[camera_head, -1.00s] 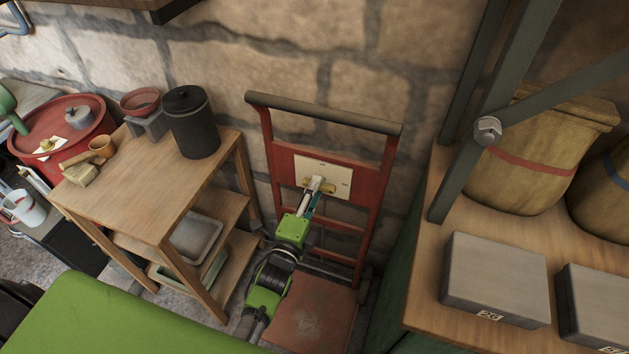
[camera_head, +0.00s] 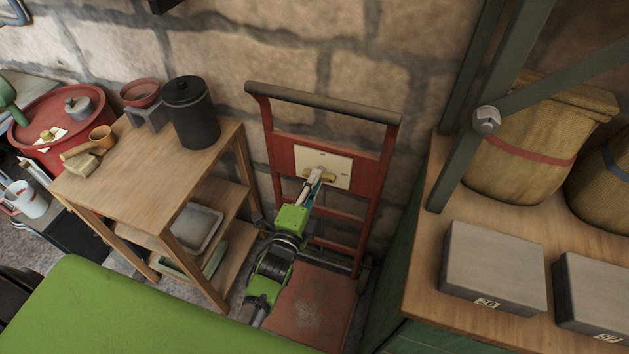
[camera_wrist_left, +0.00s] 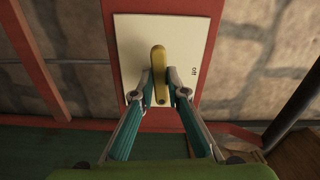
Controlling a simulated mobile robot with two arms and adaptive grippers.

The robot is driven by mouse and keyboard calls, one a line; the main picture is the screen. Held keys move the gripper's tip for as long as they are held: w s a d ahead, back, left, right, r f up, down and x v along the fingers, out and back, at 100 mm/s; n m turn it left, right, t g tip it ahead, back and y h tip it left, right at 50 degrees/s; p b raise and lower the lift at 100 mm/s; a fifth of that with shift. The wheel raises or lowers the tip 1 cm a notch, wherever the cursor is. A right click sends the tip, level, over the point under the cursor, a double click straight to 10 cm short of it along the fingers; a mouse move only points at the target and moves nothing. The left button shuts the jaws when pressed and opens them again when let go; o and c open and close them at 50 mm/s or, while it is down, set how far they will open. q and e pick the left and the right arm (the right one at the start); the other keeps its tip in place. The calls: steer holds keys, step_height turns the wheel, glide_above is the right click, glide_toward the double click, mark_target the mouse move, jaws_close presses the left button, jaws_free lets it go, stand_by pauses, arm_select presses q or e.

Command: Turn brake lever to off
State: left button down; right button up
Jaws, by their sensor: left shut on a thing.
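The brake lever is a short yellow handle (camera_wrist_left: 159,62) on a cream plate (camera_wrist_left: 128,36) in the left wrist view. It stands nearly upright in that view, and the word "off" is printed on the plate to its right. In the head view the lever (camera_head: 325,177) and its plate (camera_head: 335,164) sit on the red hand-truck-like frame (camera_head: 284,160). My left gripper (camera_wrist_left: 160,88) is shut on the lower part of the lever, one finger on each side. It also shows in the head view (camera_head: 314,178). My right gripper is not in view.
A wooden shelf table (camera_head: 140,165) with a black canister (camera_head: 192,115) stands left of the frame. A wooden rack with grey boxes (camera_head: 493,265) and woven baskets (camera_head: 525,145) stands to the right. A stone wall (camera_head: 300,40) is close behind.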

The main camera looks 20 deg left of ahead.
arm_select(q)
steer(key=shift+d+f+n+p, duration=0.1)
steer(key=shift+n+p, duration=0.6)
steer(key=shift+n, duration=3.45)
steer(key=shift+d+n+p, duration=0.1)
steer(key=shift+n+p, duration=0.6)
steer(key=shift+n, duration=3.45)
steer(key=c, duration=2)
jaws_free()
steer(key=shift+w+f, duration=0.1)
steer(key=s, duration=1.2)
steer(key=shift+a, duration=0.2)
